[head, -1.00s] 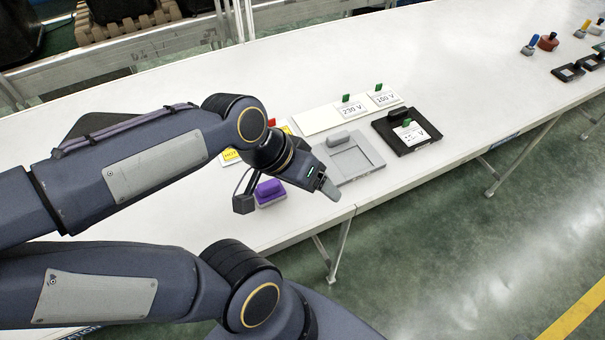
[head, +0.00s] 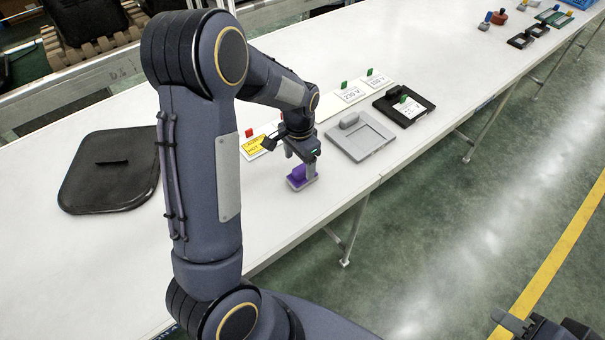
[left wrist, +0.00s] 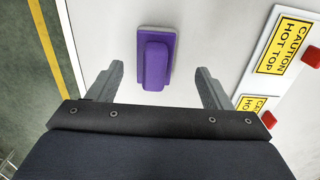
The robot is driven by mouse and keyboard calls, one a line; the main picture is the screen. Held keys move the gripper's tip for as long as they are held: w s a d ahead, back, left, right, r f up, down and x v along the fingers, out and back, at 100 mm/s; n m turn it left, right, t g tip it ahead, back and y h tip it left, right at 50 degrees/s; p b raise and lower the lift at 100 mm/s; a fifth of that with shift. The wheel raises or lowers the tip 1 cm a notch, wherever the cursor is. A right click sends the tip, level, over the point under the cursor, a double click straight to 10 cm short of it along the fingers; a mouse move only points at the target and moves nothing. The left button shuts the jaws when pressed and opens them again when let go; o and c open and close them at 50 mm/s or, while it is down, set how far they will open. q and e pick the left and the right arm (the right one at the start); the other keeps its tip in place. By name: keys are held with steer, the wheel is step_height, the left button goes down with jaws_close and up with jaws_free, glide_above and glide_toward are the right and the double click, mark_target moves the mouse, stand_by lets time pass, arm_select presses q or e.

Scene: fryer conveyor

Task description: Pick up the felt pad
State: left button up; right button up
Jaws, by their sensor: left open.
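The felt pad, a purple block with a raised purple grip on a flat base (head: 297,184), lies on the white table near its front edge. It also shows in the left wrist view (left wrist: 154,62). My left gripper (head: 300,164) is just above it, pointing down and open. In the left wrist view the raised grip shows between the two spread fingers, with a gap on each side. One finger partly hides the pad in the head view. My right gripper (head: 535,326) is partly in view at the lower right, away from the table, and its jaw gap is unclear.
Yellow caution hot-top signs (left wrist: 285,42) with red clips stand close to the pad. A grey frame tray (head: 360,137) and a black tray (head: 404,103) lie to the right. A black flat lid (head: 110,185) lies at left.

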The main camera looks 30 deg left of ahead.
mark_target(302, 167)
arm_select(q)
steer(key=f, duration=0.2)
steer(key=f+p, duration=0.1)
steer(key=shift+w+d+f, duration=0.1)
steer(key=shift+d+f, duration=0.25)
steer(key=shift+d, duration=0.05)
steer(key=shift+f, duration=0.5)
steer(key=c, duration=1.1)
steer(key=shift+r, duration=0.1)
steer(key=shift+w+r, duration=0.1)
steer(key=shift+r, duration=0.4)
steer(key=d+r+b, duration=0.1)
steer(key=d+r, duration=0.3)
steer(key=s+d+r+b, duration=0.1)
steer(key=d+r, duration=0.3)
steer(key=d, duration=0.1)
steer(key=s+d+r+b, duration=0.1)
steer(key=d+r, duration=0.3)
steer(key=d, duration=0.1)
